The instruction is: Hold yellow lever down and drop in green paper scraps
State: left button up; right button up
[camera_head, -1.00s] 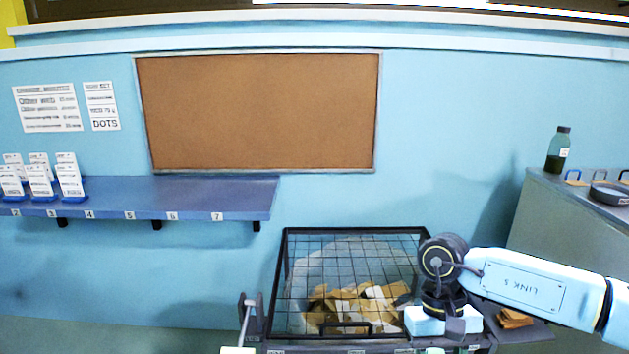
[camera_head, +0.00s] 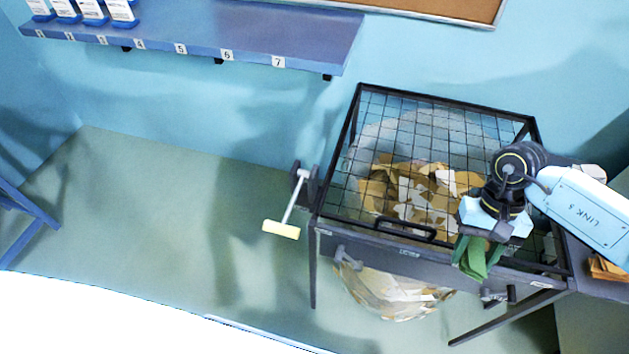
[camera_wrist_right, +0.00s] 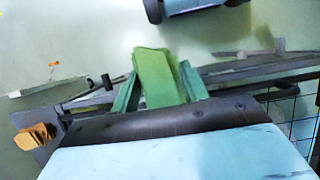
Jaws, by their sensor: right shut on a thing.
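The yellow lever (camera_head: 281,229) sticks out from the left side of the black mesh-topped bin (camera_head: 403,242); its grey arm slopes down to the yellow grip, and nothing touches it. The mesh lid is down over brown and white scraps (camera_head: 410,195). My right gripper (camera_head: 481,246) is shut on green paper scraps (camera_head: 474,262), which hang at the bin's front edge, right of the lid handle (camera_head: 405,230). In the right wrist view the green scraps (camera_wrist_right: 155,78) stick out beyond the jaws. My left gripper is not in view.
A clear bag of scraps (camera_head: 395,295) bulges below the bin. Brown paper pieces (camera_head: 607,268) lie on a surface to the right. A numbered blue shelf (camera_head: 190,35) is on the wall. The floor left of the lever is clear.

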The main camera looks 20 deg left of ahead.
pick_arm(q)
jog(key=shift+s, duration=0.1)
pick_arm(e)
jog(key=shift+d+r, duration=0.1)
jog(key=shift+r, duration=0.1)
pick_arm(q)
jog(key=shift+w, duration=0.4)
pick_arm(e)
jog(key=s+d+r, duration=0.3)
jog(key=s+r, duration=0.1)
jog(key=r, duration=0.1)
jog(key=shift+d, duration=0.15)
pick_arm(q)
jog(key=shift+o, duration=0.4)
